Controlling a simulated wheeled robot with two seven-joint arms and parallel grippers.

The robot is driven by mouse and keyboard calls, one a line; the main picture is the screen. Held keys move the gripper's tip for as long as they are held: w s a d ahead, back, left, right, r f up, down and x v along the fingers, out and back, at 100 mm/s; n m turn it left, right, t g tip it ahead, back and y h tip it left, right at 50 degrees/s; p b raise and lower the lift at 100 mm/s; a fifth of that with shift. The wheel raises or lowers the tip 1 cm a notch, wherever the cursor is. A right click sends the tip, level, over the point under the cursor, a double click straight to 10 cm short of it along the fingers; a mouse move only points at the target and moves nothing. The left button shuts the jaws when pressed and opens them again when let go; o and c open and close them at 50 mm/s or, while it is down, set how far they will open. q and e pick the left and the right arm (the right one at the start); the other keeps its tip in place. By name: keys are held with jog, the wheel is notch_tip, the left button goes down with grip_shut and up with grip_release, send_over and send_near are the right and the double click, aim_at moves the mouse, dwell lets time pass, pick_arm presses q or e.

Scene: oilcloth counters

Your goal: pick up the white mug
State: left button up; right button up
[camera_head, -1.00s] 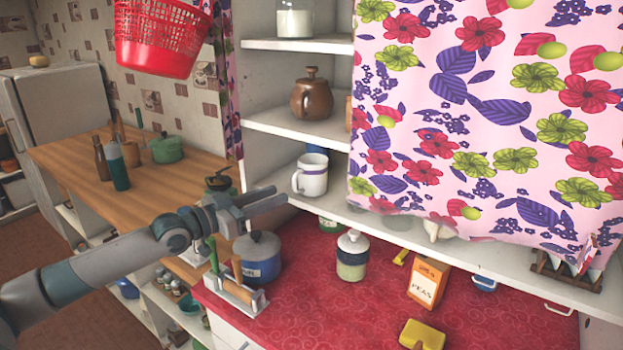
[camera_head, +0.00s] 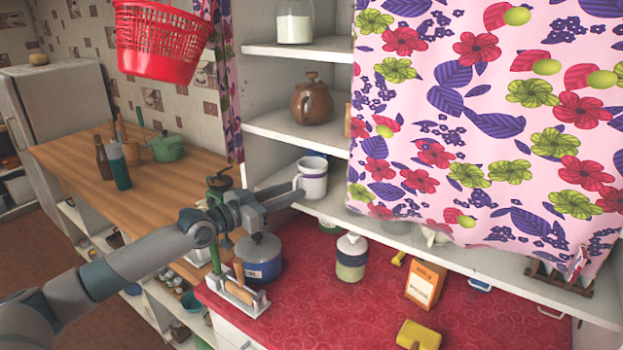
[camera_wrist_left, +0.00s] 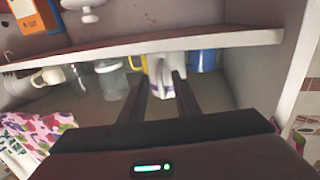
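The white mug (camera_head: 313,182) has a dark band and stands upright on the lowest open shelf, beside the flowered curtain. My left gripper (camera_head: 297,187) reaches in from the left, its fingertips at the mug's left side. In the left wrist view the mug (camera_wrist_left: 164,78) shows between the tips of the two dark fingers (camera_wrist_left: 160,80). The fingers are apart, with a gap between them; I cannot tell whether either touches the mug. My right gripper is in neither view.
The flowered curtain (camera_head: 480,120) hangs close to the mug's right. Below, on the red counter (camera_head: 310,270), are a blue pot (camera_head: 258,262) and a jar (camera_head: 351,262). A blue mug (camera_wrist_left: 203,61) shows behind in the wrist view.

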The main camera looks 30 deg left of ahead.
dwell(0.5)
pick_arm(q)
grip_shut()
jog(key=shift+r, duration=0.1)
jog(key=shift+w+r, duration=0.1)
